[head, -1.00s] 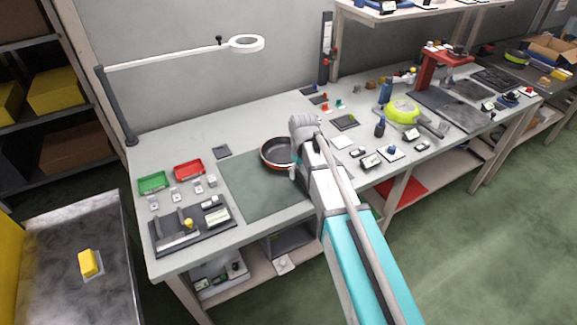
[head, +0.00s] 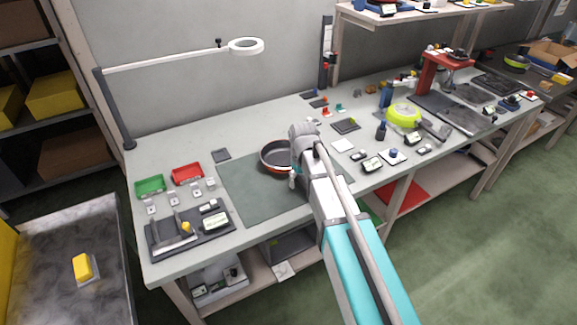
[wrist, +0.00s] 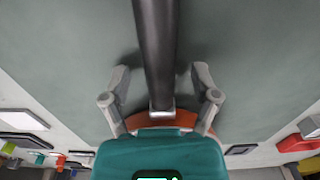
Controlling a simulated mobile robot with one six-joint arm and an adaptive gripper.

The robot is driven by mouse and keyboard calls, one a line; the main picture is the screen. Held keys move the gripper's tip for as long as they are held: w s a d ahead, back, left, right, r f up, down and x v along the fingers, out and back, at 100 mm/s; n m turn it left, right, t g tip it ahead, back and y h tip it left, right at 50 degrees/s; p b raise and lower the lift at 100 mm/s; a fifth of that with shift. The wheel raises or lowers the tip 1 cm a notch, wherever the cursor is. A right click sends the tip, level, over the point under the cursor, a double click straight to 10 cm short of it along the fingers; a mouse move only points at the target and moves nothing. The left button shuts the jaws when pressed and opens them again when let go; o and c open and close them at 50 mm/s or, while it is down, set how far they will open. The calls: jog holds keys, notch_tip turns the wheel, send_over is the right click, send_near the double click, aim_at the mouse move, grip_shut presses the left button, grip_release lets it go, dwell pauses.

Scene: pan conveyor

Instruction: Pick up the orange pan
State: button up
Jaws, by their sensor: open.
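The orange pan (head: 268,170) has a dark inside and sits on the grey-green mat on the workbench in the head view. Its right side is hidden behind my arm. In the wrist view, its dark handle (wrist: 155,45) runs down the middle of the picture, and a strip of its orange side (wrist: 150,124) shows beyond my gripper's body. My gripper (wrist: 160,80) is open, with one finger on each side of the handle. A gap shows between each fingertip and the handle, so neither tip appears to touch it. In the head view my gripper is mostly hidden by my arm.
The mat (head: 245,195) is otherwise clear. Green (head: 150,185) and red (head: 187,173) trays stand left of it, near a dark fixture board (head: 170,243). A lamp arm (head: 180,57) hangs above the bench.

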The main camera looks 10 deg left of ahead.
grip_shut()
jog(key=shift+r, duration=0.15)
dwell(0.4)
